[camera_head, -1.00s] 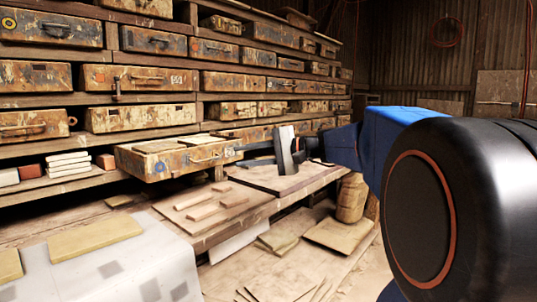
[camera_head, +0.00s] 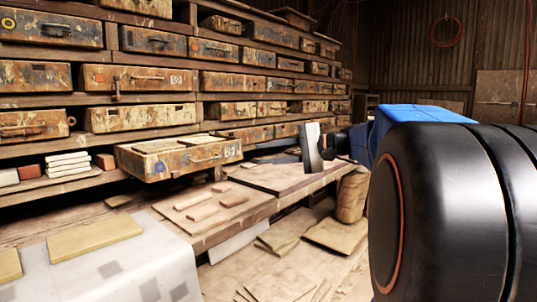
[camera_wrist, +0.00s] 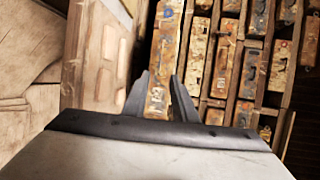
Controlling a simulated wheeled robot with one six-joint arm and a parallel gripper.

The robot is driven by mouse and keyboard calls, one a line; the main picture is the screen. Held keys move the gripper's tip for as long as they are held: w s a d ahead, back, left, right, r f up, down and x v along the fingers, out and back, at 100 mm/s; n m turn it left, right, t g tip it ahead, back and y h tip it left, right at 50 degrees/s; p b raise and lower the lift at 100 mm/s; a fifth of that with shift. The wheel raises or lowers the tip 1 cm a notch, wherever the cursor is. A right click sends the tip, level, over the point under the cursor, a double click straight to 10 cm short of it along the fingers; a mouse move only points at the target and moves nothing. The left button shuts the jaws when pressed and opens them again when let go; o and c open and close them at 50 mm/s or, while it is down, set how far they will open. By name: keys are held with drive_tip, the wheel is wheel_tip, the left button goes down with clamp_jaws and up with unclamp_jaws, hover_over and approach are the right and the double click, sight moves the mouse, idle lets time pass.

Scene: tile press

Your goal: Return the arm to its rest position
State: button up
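My gripper (camera_head: 306,148) hangs in free air to the right of the pulled-out drawer, apart from it, in the head view. Its two fingers (camera_wrist: 160,97) show in the wrist view with a gap between them and nothing held. The paint-stained wooden drawer (camera_head: 180,158) sticks out of the rack, with a metal handle on its front. It also shows beyond the finger gap in the wrist view (camera_wrist: 163,55). My blue and black arm fills the right side of the head view.
A rack of worn drawers (camera_head: 150,77) covers the wall. Below it, a wooden bench (camera_head: 262,205) bears flat boards. A cloth-covered table (camera_head: 130,270) with tan slabs stands front left. A brown sack-like container (camera_head: 352,195) stands under the arm. A hose coil (camera_head: 446,31) hangs at the back.

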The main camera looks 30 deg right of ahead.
drive_tip(key=s+a+f+n+g+h, duration=0.2)
drive_tip(key=s+a+f+g, duration=0.1)
drive_tip(key=s+a+f, duration=0.5)
drive_tip(key=s+a+f+n+g+h, duration=0.25)
drive_tip(key=a+f, duration=0.25)
drive_tip(key=f, duration=0.5)
drive_tip(key=s+d+f+n+g+h, duration=0.1)
drive_tip(key=s+f+n+h, duration=0.5)
drive_tip(key=s+f, duration=0.7)
drive_tip(key=shift+s+d+f+g, duration=0.15)
drive_tip(key=shift+d+f+g, duration=0.2)
drive_tip(key=shift+d+f, duration=0.25)
drive_tip(key=shift+o, duration=0.6)
